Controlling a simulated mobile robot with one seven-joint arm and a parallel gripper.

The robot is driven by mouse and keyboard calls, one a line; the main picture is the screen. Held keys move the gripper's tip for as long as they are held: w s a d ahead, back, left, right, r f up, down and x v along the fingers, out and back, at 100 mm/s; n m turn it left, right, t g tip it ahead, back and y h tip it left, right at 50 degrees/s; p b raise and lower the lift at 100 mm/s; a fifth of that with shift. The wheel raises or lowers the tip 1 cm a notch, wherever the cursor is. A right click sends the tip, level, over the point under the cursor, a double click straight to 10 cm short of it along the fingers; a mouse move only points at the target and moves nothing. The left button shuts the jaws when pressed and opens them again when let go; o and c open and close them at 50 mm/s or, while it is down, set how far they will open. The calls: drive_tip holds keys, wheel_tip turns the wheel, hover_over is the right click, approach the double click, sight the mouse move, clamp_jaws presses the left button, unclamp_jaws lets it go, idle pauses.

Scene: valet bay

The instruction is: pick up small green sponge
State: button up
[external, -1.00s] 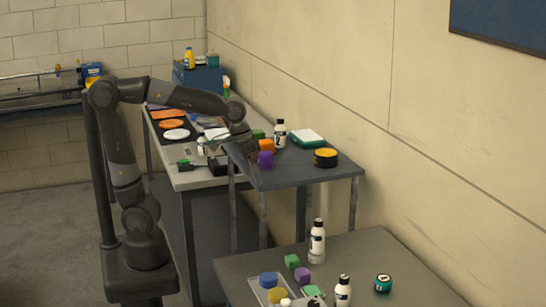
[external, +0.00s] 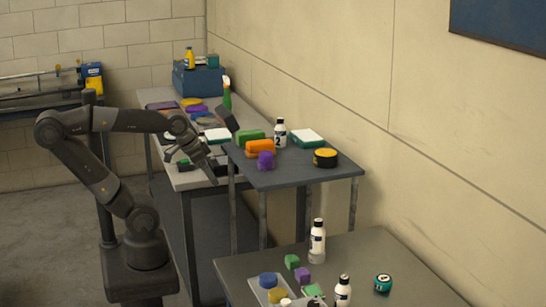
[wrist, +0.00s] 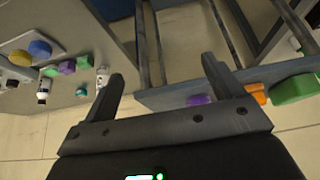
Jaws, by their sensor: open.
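A small green block (external: 291,261), likely the small sponge, lies on the near grey table beside a purple block. It also shows in the wrist view (wrist: 50,71) at the left. A larger green block (external: 250,136) lies on the raised dark table behind an orange one, and it shows at the right of the wrist view (wrist: 296,88). My gripper (external: 222,148) is open and empty at the left edge of the dark table, well away from the near table. Its spread fingers (wrist: 164,68) show in the wrist view with nothing between them.
The dark table also holds a purple object (external: 265,160), a white bottle (external: 280,134) and a yellow-topped black tin (external: 325,157). On the near table are a white bottle (external: 317,240), a teal round container (external: 383,282) and a tray of coloured items. Its right part is clear.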

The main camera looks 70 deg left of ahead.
drive_tip(key=c, duration=0.4)
drive_tip(key=shift+o, duration=0.2)
